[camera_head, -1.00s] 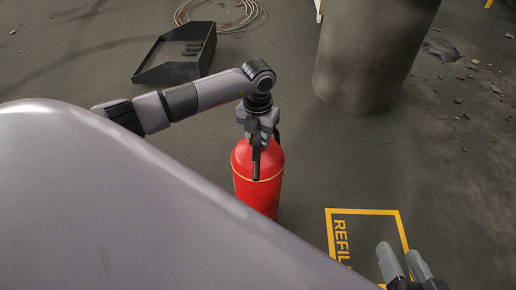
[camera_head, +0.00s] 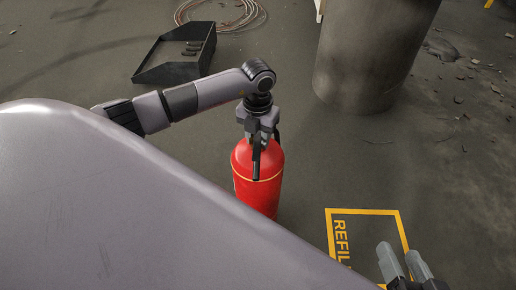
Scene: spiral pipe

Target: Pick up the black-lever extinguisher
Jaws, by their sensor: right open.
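A red fire extinguisher (camera_head: 258,192) stands upright on the floor near the middle of the picture, with a black part hanging down its front and a thin yellow line around its body. My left gripper (camera_head: 258,136) points straight down over its top, at the valve. The fingers overlap the head of the extinguisher and hide most of it, so I cannot tell whether they grip it. My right gripper (camera_head: 405,262) is at the lower right, open and empty, over the edge of a yellow-outlined floor marking, away from the extinguisher.
The yellow floor square (camera_head: 362,212) reads "REFIL", partly hidden. A thick round pillar (camera_head: 365,60) stands behind at the right. A black open tray (camera_head: 170,70) and a coiled cable (camera_head: 225,22) lie at the back left. Rubble lies at the far right. Floor between extinguisher and square is clear.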

